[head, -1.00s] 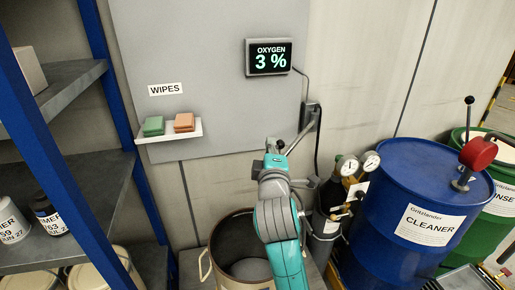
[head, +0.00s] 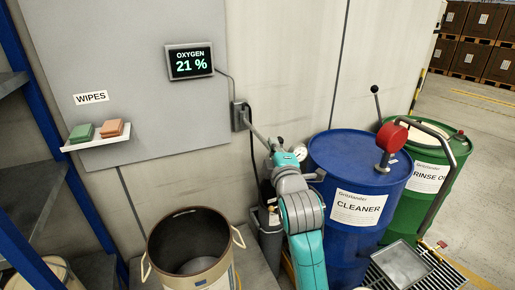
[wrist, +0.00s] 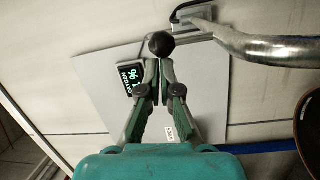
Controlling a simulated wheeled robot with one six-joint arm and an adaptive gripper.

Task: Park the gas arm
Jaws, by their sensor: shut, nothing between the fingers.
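The gas arm (head: 258,138) is a grey metal tube that reaches from a wall mount (head: 240,116) down to the right, towards my wrist. In the wrist view a thick metal tube (wrist: 265,46) crosses the upper right, and a black ball knob (wrist: 161,44) shows at the fingertips. My gripper (wrist: 161,64) is shut and empty, its tips just below the ball; I cannot tell whether they touch it. In the head view my own wrist hides the fingers. The wall display (head: 190,62) reads OXYGEN 21 %.
An open beige drum (head: 158,245) stands at lower left, clear of the arm. A blue CLEANER drum (head: 350,235) with a red-headed pump (head: 391,137) stands close on the right, a green drum (head: 440,180) beyond. A wipes shelf (head: 98,144) is on the wall.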

